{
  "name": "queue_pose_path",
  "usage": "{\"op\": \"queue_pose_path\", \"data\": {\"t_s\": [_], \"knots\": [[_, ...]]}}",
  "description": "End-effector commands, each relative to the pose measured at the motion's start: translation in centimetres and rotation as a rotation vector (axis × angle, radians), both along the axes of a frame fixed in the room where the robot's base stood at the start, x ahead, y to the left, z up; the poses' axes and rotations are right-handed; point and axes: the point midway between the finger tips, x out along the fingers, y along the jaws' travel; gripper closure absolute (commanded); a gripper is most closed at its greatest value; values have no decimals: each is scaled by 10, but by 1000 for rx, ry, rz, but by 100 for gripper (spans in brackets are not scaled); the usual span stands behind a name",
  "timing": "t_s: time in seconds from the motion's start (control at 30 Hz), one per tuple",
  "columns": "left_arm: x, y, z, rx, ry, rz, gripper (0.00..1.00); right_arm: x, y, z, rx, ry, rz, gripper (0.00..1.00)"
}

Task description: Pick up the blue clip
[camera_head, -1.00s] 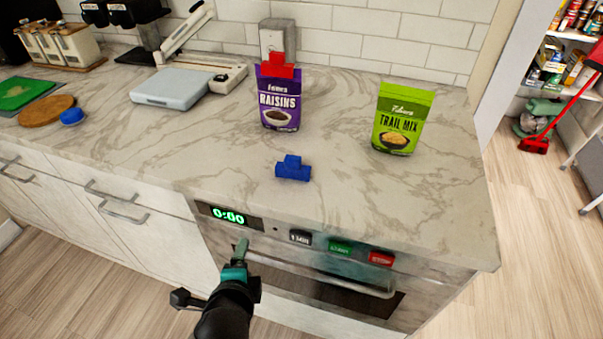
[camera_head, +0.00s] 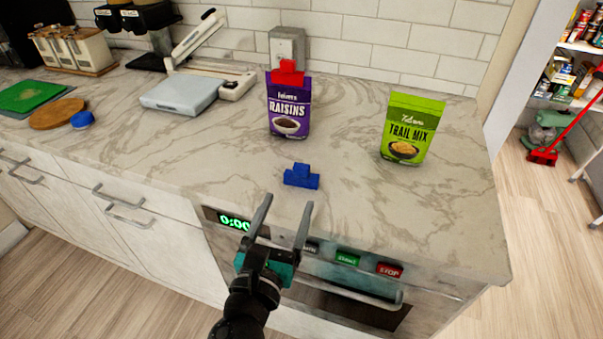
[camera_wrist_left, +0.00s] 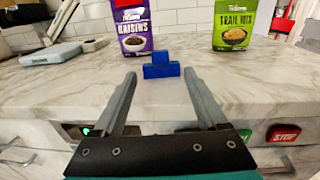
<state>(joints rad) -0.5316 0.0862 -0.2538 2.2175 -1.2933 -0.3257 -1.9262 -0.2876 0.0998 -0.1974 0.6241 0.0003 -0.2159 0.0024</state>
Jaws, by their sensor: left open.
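The blue clip (camera_head: 301,176) lies on the marble counter, in front of the raisins bag. In the left wrist view the clip (camera_wrist_left: 161,67) shows just beyond and between my fingertips. My left gripper (camera_head: 283,208) is open and empty at the counter's front edge, a little short of the clip and apart from it. In the left wrist view its two fingers (camera_wrist_left: 159,76) spread to either side of the clip. My right gripper is not in view.
A purple raisins bag (camera_head: 289,110) with a red clip (camera_head: 288,73) stands behind the blue clip. A green trail mix bag (camera_head: 411,130) stands to the right. An oven with buttons (camera_head: 347,258) is below the counter edge. The counter around the clip is clear.

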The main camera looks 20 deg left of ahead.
Motion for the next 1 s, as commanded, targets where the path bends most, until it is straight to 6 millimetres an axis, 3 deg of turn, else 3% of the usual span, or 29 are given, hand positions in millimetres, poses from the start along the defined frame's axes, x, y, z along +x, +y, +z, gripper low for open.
{"op": "queue_pose_path", "data": {"t_s": [0.5, 0.83, 1.0], "knots": [[73, 5, 1, -4, -1, 2, 25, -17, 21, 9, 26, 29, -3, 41], [92, 6, 2, -4, -1, 3, 25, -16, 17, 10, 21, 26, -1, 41], [112, 6, 6, -5, -1, 4, 25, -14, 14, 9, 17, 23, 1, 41]]}}
